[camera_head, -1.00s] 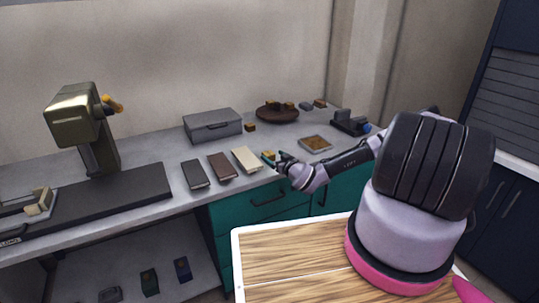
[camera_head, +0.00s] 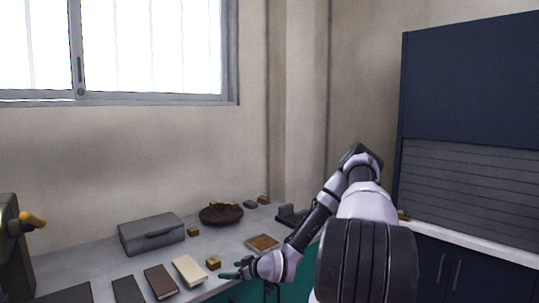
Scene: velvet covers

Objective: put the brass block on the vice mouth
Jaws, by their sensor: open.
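A small brass-coloured block (camera_head: 213,262) sits on the grey worktop, just right of a cream book. My gripper (camera_head: 233,270) is open beside it, with its teal fingertips close to the block's right side. I cannot tell whether they touch it. A second brass-coloured block (camera_head: 193,232) sits farther back, near a grey case. A dark, vice-like object (camera_head: 288,214) stands at the back right of the worktop. My arm hides part of it, and its mouth cannot be made out.
A cream book (camera_head: 188,270), a brown book (camera_head: 161,281) and a dark book (camera_head: 128,290) lie left of the block. Behind are a grey case (camera_head: 152,234) and a round brown dish (camera_head: 221,214). A shallow brown-filled tray (camera_head: 263,243) lies between block and vice-like object.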

